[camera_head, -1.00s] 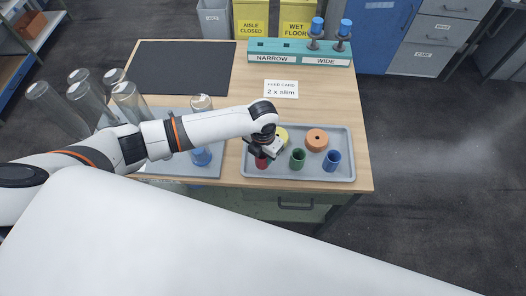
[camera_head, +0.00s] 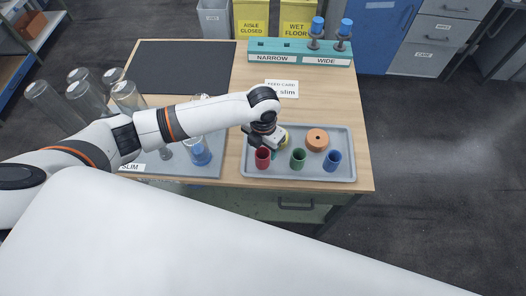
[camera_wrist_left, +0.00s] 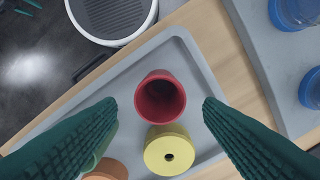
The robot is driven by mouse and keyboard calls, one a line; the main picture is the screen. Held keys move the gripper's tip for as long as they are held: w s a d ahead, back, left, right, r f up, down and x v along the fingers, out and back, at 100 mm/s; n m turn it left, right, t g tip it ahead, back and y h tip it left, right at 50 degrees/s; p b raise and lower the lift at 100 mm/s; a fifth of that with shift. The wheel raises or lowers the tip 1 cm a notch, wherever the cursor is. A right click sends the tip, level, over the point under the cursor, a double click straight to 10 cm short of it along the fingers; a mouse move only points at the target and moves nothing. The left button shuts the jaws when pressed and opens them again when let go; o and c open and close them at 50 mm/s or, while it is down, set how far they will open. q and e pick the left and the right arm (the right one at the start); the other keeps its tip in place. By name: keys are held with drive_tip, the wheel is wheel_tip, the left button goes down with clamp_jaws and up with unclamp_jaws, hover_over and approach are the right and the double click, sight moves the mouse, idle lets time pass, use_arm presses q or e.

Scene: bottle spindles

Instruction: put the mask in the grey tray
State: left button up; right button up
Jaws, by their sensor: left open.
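No face-like mask shows, and I cannot tell which item the task calls the mask. The grey tray (camera_head: 330,177) at the right of the bench holds a red cup (camera_head: 263,158), a green cup (camera_head: 298,158), a blue cup (camera_head: 332,160), an orange ring (camera_head: 317,139) and a yellow ring, mostly hidden behind my gripper. My left gripper (camera_head: 270,143) is above the tray's left part, open and empty. In the left wrist view the red cup (camera_wrist_left: 160,97) appears between the spread fingers, with the yellow ring (camera_wrist_left: 170,155) beside it. My right gripper is not in view.
A second grey tray (camera_head: 205,172) at the left holds blue-based bottles and bears a SLIM label. Several clear bottles (camera_head: 78,95) stand at the bench's left. A teal rack (camera_head: 290,48) marked NARROW and WIDE stands at the back. The dark mat (camera_head: 182,68) is clear.

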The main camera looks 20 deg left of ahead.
use_arm(q)
wheel_tip(320, 180, up, 8)
drive_tip(key=shift+f+b, duration=0.2)
drive_tip(key=shift+b, duration=0.15)
